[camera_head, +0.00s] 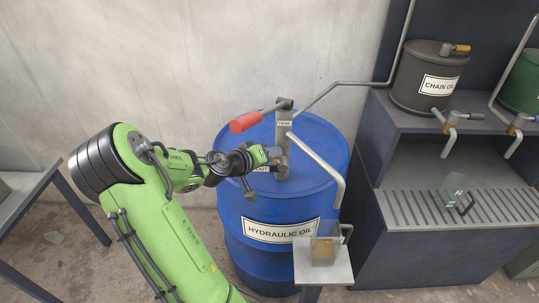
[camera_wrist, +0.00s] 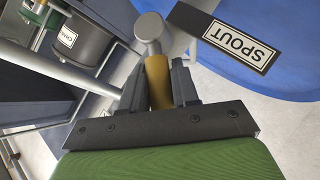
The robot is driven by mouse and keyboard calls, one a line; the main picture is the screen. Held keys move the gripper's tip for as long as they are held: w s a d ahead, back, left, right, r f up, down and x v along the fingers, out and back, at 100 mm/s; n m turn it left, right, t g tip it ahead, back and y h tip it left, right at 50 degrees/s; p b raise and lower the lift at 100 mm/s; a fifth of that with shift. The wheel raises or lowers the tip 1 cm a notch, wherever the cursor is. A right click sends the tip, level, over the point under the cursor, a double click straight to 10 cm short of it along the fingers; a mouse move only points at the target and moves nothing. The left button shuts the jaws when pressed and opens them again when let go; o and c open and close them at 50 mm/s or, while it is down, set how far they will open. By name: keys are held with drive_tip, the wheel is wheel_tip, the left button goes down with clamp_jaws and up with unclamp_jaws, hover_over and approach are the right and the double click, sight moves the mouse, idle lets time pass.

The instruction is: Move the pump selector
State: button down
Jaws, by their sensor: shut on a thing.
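The pump (camera_head: 283,140) stands upright on top of the blue hydraulic oil drum (camera_head: 250,205). My gripper (camera_head: 274,155) is at the pump's lower body, just above the drum lid. In the wrist view my gripper (camera_wrist: 160,85) is shut on the pump selector, a brass-coloured stem (camera_wrist: 157,75) with a grey rounded end (camera_wrist: 150,28) beyond the fingers. A SPOUT label plate (camera_wrist: 228,35) lies to the right of the selector. In the head view the selector is mostly hidden by my gripper, and the SPOUT label is partly covered.
The pump's red handle (camera_head: 246,122) sticks out to the left above my wrist. A bent grey spout pipe (camera_head: 325,155) runs down to a small stand (camera_head: 325,268) at the front right. A shelf unit (camera_head: 425,180) with a chain oil can (camera_head: 425,80) stands right.

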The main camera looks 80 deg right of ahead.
drive_tip(key=c, duration=0.9)
unclamp_jaws()
